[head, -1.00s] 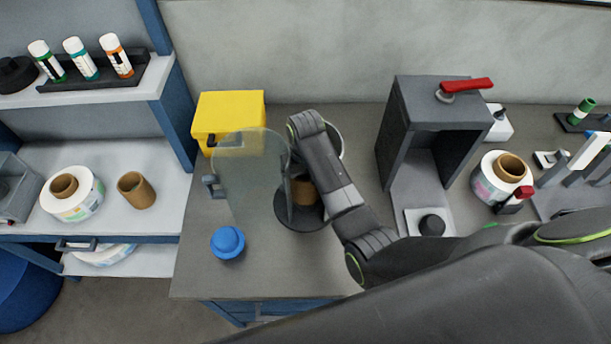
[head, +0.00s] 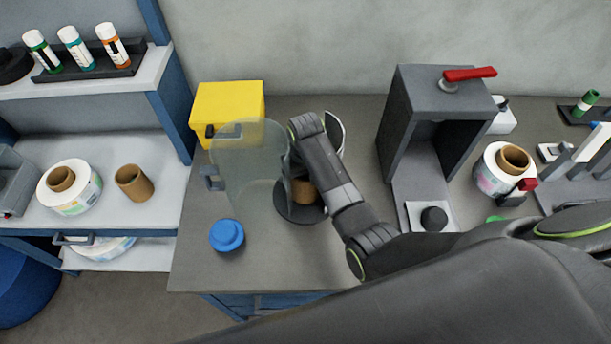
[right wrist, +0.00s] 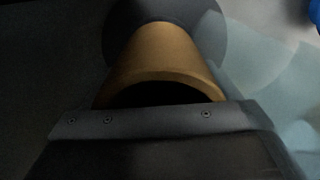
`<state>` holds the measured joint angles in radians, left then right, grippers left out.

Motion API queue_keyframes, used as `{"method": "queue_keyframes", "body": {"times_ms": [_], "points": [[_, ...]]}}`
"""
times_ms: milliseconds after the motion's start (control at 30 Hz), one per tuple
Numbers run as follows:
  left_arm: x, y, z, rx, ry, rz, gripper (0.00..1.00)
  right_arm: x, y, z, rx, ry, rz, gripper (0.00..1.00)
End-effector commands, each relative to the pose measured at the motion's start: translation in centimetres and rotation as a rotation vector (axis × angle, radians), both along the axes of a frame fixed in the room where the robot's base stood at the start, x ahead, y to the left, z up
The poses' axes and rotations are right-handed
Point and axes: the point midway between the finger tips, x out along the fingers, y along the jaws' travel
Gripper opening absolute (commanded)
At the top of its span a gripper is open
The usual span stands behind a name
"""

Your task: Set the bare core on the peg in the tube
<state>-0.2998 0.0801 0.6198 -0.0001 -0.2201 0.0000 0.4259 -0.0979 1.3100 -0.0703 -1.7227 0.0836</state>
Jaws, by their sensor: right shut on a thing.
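The brown bare core (head: 303,190) stands over the dark round base (head: 300,214) of the clear tube (head: 250,165), partly hidden behind my right arm. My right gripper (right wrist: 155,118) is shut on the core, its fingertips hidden. In the right wrist view the core (right wrist: 158,55) has its open end towards the camera and its far end against the dark disc. The peg is hidden, so I cannot tell whether the core is around it or above it. The tube's clear curved wall is left of the core. My left gripper is out of view.
A blue knob (head: 227,236) and a yellow box (head: 228,108) are near the tube. A grey press (head: 432,120) with a red lever stands to the right. Another core (head: 134,183) and a label reel (head: 69,187) sit on the left shelf.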

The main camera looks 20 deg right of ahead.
Motion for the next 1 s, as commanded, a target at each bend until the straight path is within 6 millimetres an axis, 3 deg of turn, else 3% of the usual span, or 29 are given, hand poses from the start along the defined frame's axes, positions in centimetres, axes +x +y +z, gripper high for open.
{"method": "queue_keyframes", "body": {"times_ms": [567,600,700,1000], "points": [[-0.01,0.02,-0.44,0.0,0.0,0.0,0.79,-0.02,-0.01,-1.01,0.0,0.001,0.0,0.58],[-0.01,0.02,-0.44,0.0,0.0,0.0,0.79,-0.01,-0.01,-1.0,0.0,0.001,0.0,0.87],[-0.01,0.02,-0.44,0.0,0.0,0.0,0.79,-0.01,-0.01,-1.0,0.0,0.0,0.0,1.0],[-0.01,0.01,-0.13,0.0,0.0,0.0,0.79,0.01,-0.02,-0.7,0.0,0.001,0.0,1.0]]}}
